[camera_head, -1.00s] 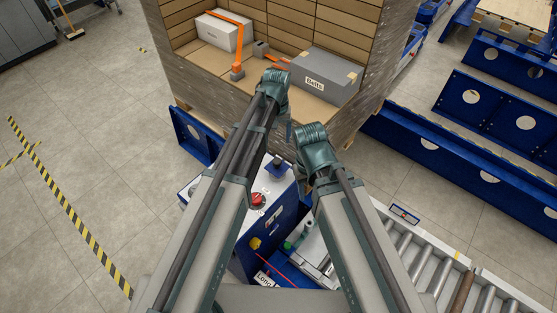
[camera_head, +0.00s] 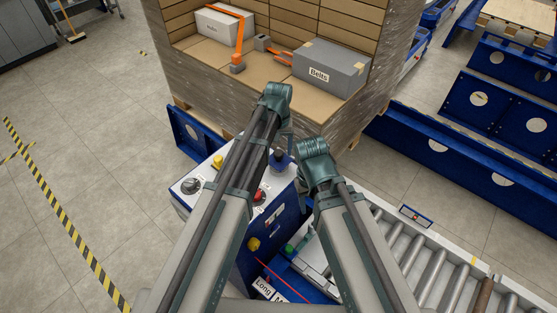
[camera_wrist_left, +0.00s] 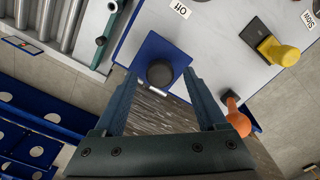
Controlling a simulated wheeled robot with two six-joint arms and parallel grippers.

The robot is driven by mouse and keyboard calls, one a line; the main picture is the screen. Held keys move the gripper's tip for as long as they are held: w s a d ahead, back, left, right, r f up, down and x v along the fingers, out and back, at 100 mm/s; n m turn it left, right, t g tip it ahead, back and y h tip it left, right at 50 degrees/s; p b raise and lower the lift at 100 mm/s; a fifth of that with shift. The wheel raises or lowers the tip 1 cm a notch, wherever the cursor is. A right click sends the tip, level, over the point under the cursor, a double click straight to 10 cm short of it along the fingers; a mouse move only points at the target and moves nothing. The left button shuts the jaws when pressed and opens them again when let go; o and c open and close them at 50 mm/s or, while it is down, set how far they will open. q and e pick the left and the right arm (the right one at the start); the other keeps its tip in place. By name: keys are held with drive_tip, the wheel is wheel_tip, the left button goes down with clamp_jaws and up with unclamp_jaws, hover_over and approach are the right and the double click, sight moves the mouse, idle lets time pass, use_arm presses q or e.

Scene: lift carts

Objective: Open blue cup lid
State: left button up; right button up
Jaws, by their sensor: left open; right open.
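A blue square piece with a dark round knob (camera_wrist_left: 160,72) sits on the white panel top in the left wrist view. In the head view it shows as a dark blue piece (camera_head: 279,158) at the back right of the control box (camera_head: 190,187). I cannot tell whether its lid is open. My left gripper (camera_wrist_left: 159,78) is open, its fingers on either side of the knob in the picture; contact is not clear. In the head view my left gripper (camera_head: 287,132) is over the box's far edge. My right gripper (camera_head: 303,188) is open to the right of the box, its fingertips mostly hidden.
A red knob (camera_head: 259,196), a yellow knob (camera_head: 217,162) and a grey knob (camera_head: 191,186) stand on the panel. A pallet crate (camera_head: 230,95) with a grey box (camera_head: 331,68) is behind. A roller conveyor (camera_head: 430,265) lies at the right.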

use_arm(q)
wheel_tip(320, 180, down, 2)
drive_tip(key=shift+f+b, duration=0.1)
drive_tip(key=shift+b, duration=0.45)
drive_tip(key=shift+c, duration=0.3)
clamp_jaws()
drive_tip(key=shift+w, duration=0.1)
idle(0.7)
